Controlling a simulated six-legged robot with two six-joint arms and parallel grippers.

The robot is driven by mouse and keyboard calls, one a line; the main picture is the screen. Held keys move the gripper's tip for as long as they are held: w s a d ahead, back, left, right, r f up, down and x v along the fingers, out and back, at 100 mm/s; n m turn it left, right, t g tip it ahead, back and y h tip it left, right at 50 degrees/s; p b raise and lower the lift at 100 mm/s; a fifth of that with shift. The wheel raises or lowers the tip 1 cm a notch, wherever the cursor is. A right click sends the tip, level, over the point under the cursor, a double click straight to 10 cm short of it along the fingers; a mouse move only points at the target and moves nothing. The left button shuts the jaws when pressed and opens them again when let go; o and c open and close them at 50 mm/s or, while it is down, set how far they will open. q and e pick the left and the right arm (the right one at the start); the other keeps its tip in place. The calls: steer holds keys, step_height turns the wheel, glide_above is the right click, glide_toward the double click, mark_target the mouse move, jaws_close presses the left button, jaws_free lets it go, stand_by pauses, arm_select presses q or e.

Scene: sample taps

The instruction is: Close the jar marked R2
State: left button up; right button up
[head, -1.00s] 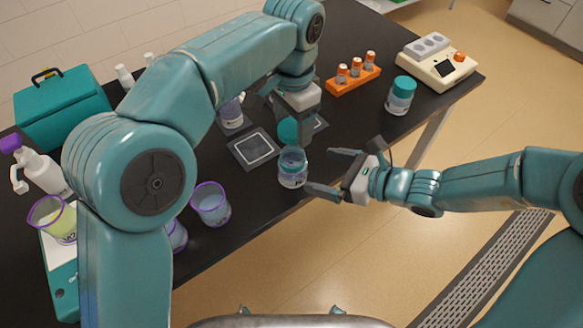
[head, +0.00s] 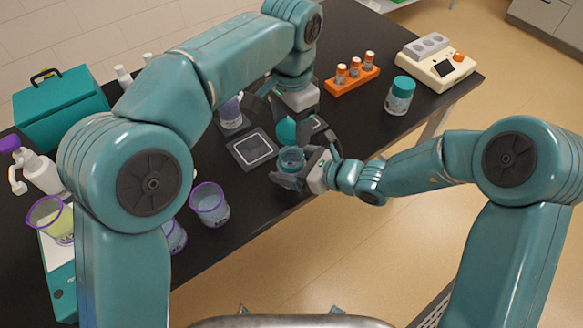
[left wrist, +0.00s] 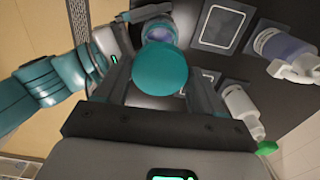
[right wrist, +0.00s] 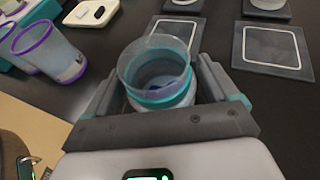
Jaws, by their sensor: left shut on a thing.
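My left gripper (head: 290,120) is shut on a teal lid (head: 286,130) and holds it just above and behind an open jar (head: 292,158). The lid shows as a round teal disc in the left wrist view (left wrist: 160,68), partly covering the jar (left wrist: 160,30) beyond it. The jar stands upright near the table's front edge; it is clear with a teal band, and its open mouth shows in the right wrist view (right wrist: 155,68). My right gripper (right wrist: 160,85) has a finger on each side of the jar; whether both touch it is unclear. No jar marking is readable.
A closed teal-lidded jar (head: 399,95) stands at the right, near an orange rack (head: 352,80) and a cream device (head: 438,62). Square dark pads (head: 252,149) lie behind the open jar. Purple-rimmed beakers (head: 209,203) stand at the left front. A teal case (head: 62,108) is back left.

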steer(key=c, duration=1.1)
arm_select(q)
glide_toward(291, 153)
steer(key=shift+s+f, duration=1.15)
steer(key=shift+s, duration=0.05)
arm_select(e)
steer(key=shift+c, duration=0.2)
arm_select(q)
steer(key=shift+f, duration=0.95)
steer(key=shift+a+f, duration=0.1)
steer(key=shift+f, duration=1.05)
arm_select(e)
steer(key=shift+s+a+r, duration=0.1)
steer(key=shift+a+r, duration=0.05)
arm_select(q)
steer(key=shift+c, duration=0.2)
